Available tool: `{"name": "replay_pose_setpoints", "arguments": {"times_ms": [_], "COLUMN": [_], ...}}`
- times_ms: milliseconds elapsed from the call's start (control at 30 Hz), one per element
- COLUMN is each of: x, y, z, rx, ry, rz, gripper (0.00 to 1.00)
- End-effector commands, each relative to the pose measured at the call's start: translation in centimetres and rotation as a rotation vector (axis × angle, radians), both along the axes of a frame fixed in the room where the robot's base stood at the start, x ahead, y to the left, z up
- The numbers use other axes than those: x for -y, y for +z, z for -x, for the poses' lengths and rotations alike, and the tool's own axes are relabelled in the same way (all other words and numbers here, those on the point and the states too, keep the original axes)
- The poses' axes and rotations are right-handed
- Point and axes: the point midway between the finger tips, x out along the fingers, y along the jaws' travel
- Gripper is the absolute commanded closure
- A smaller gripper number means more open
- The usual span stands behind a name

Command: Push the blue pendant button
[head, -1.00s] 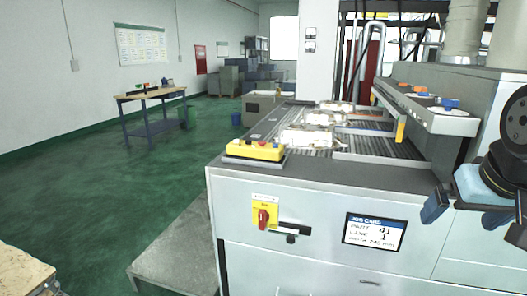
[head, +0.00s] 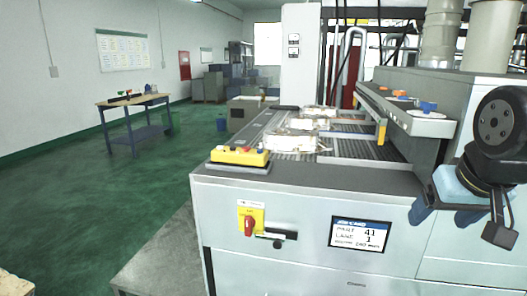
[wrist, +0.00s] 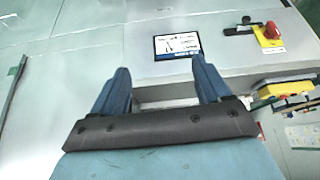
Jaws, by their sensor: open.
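A yellow pendant box (head: 240,157) with several small buttons lies on the front left corner of the grey machine top. The button colours are too small to tell apart surely. It also shows at the right edge of the wrist view (wrist: 287,88), with a red button visible. My gripper (head: 460,218) is at the right in front of the machine, well apart from the pendant. In the wrist view its two blue fingers (wrist: 160,70) are spread, with nothing between them.
A yellow plate with a red switch (head: 250,220) and a job card screen (head: 361,233) are on the machine front. Castings (head: 290,140) lie on the machine bed. A console at right carries orange knobs and a blue one (head: 428,107). A workbench (head: 135,112) stands at far left.

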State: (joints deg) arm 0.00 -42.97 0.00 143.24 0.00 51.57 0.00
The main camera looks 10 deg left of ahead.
Motion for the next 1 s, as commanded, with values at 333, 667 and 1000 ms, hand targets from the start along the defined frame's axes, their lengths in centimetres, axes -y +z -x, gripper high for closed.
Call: {"name": "replay_pose_setpoints", "arguments": {"times_ms": [333, 667, 1000], "x": [0.00, 0.00, 0.00], "y": [0.00, 0.00, 0.00], "z": [0.00, 0.00, 0.00], "rx": [0.000, 0.000, 0.000], "ry": [0.000, 0.000, 0.000], "rz": [0.000, 0.000, 0.000], "gripper": [0.57, 0.89, 1.00]}}
